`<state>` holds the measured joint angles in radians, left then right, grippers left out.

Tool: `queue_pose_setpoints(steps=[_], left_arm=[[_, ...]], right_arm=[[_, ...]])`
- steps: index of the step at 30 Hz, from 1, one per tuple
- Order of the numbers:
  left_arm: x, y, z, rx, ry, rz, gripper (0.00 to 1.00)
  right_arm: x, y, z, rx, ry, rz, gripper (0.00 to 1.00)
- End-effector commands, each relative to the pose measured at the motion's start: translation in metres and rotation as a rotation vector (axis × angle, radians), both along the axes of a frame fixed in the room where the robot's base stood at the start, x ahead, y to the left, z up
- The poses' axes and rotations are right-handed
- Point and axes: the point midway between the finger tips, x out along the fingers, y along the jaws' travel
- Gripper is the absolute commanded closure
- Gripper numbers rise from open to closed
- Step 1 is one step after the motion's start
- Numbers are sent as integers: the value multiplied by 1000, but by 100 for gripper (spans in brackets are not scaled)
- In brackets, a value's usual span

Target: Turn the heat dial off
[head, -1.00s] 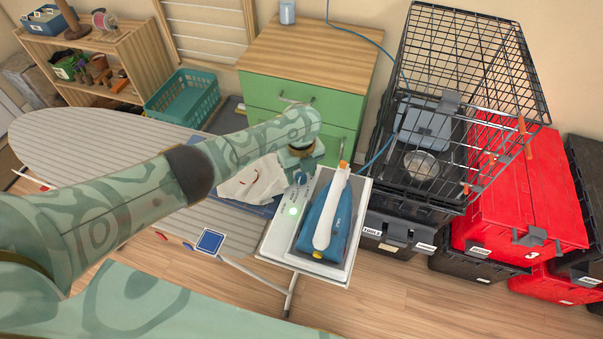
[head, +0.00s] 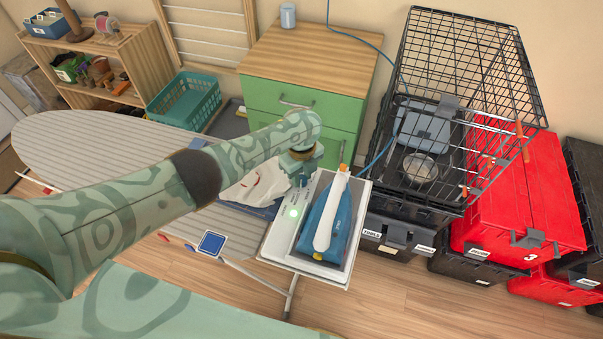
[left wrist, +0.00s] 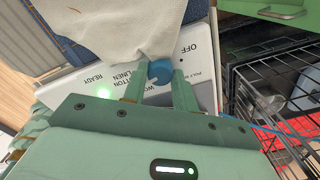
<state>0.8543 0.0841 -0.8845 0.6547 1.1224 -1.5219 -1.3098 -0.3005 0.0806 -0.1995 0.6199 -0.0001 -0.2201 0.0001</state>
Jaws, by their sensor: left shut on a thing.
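The heat dial (left wrist: 160,70) is a round blue knob on the white panel (left wrist: 204,96) of the iron station, in the left wrist view. Printed words on the panel include OFF, POLY, WOOL, COTTON, LINEN and READY. My left gripper (left wrist: 159,78) is shut on the dial, one finger on each side. I cannot tell which setting the dial points to. In the head view my left gripper (head: 300,181) is at the far left corner of the station (head: 282,232) and hides the dial. A green light (head: 293,212) glows on the panel. My right gripper is not in view.
A blue and white iron (head: 326,225) rests on the station, just right of the panel. A white cloth (head: 258,184) lies beside the gripper on the ironing board (head: 100,150). A wire crate (head: 440,120) on stacked totes stands to the right, the green drawers (head: 300,100) behind.

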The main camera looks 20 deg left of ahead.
Motion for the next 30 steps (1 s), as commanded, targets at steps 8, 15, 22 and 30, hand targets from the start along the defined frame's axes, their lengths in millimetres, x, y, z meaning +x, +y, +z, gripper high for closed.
queue_pose_setpoints(steps=[8,15,22,30], left_arm=[[0,0,2,-1,0,257,95],[0,0,2,-1,1,485,95],[1,0,2,-2,0,704,95],[0,0,1,1,0,960,95]], right_arm=[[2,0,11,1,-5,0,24],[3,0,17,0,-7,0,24],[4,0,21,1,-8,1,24],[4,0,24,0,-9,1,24]])
